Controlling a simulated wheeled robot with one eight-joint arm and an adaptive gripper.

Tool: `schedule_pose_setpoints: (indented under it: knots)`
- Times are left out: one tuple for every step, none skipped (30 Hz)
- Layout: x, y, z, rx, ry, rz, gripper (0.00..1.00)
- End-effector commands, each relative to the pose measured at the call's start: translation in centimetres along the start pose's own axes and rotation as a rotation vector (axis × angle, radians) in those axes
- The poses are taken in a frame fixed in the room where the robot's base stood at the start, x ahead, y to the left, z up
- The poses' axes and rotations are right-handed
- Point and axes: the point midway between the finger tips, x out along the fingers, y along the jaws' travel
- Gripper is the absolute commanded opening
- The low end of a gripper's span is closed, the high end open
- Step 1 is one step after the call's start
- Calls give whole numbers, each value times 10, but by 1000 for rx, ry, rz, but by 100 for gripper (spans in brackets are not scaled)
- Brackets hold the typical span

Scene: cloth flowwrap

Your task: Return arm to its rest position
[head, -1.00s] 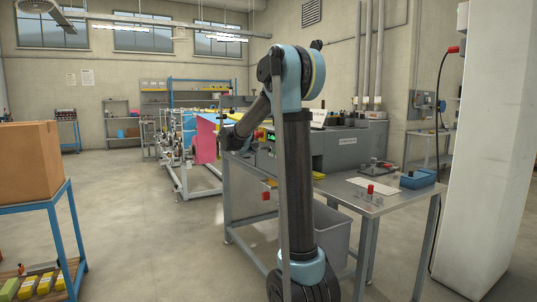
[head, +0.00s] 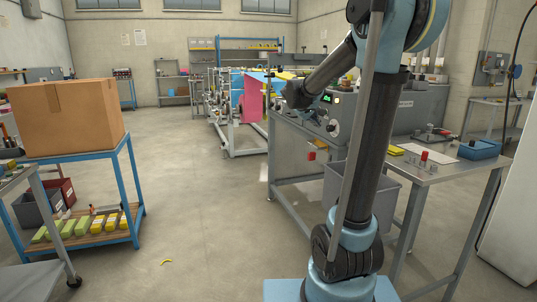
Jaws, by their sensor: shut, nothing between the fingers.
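My arm stands in the right half of the head view, folded at the elbow near the top edge. Its forearm slopes down and left to my gripper (head: 297,95), dark and small, held in the air in front of the grey machine (head: 385,122). My gripper is shut and empty. Its fingers are hard to make out against the dark wrist.
A steel table (head: 425,176) with a red-topped part (head: 424,157) and blue tray (head: 478,150) stands behind my arm at right. A cardboard box (head: 68,118) tops a blue cart at left.

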Motion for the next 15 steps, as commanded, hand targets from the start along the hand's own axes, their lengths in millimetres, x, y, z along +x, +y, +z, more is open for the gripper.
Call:
schedule_pose_setpoints:
  knots:
    - [-7, -3, 20, 22, -19, -21, 0]
    - [-11, -6, 31, 35, -31, -36, 0]
    - [-16, -10, 46, 53, -44, -55, 0]
    - [-20, -13, 56, 65, -55, -70, 0]
    - [-23, -17, 67, 78, -67, -85, 0]
    - [-28, -22, 81, 95, -81, -104, 0]
    - [-32, -26, 92, 108, -91, -119, 0]
    - [-36, -30, 103, 121, -103, -134, 0]
    - [-41, -36, 117, 138, -117, -154, 0]
    - [-45, -41, 127, 150, -127, -169, 0]
    - [-49, -46, 137, 162, -137, -185, 0]
    - [-54, -52, 150, 178, -151, -204, 0]
    - [-58, -58, 161, 191, -161, -220, 0]
    - [-61, -63, 170, 203, -172, -235, 0]
    - [-66, -71, 184, 219, -186, -255, 0]
